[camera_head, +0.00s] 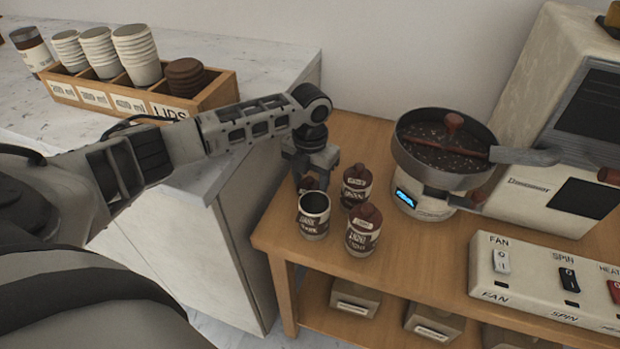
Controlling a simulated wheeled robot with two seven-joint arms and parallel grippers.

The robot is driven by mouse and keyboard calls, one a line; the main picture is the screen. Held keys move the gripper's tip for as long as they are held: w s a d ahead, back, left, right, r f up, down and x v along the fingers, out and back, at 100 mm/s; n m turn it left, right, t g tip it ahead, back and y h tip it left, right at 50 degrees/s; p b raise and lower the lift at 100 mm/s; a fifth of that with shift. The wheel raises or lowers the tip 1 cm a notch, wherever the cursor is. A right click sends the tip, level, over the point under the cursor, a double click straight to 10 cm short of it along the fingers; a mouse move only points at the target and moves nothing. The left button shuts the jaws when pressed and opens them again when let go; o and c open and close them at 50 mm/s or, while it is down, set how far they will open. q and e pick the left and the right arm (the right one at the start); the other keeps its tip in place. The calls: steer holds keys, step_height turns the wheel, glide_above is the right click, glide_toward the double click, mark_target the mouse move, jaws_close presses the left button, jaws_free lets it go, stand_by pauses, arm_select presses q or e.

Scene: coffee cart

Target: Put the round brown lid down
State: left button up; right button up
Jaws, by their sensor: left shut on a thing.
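My left gripper (312,172) points down over the back left of the wooden table and is shut on the round brown lid (308,184). The lid shows just below the fingers and is partly hidden behind an open jar (314,216); I cannot tell whether it touches anything beneath. The open jar stands upright with no lid on, its dark inside showing. Two jars with brown knobbed lids stand beside it: one behind to the right (356,186) and one in front to the right (363,232). My right gripper is not in view.
A roaster pan (410,160) with dark beans stands right of the jars, its handle reaching right. A switch panel (540,281) is at the front right. A wooden cup box (215,92) sits on the marble counter at left. Bare wood (410,255) lies right of the front jar.

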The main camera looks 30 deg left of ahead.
mark_target(311, 178)
arm_select(q)
steer(key=shift+f, duration=0.15)
steer(key=o, duration=1)
steer(key=shift+c, duration=0.2)
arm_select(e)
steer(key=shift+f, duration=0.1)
arm_select(q)
step_height(311, 178, up, 12)
steer(key=p, duration=0.1)
steer(key=shift+r, duration=0.2)
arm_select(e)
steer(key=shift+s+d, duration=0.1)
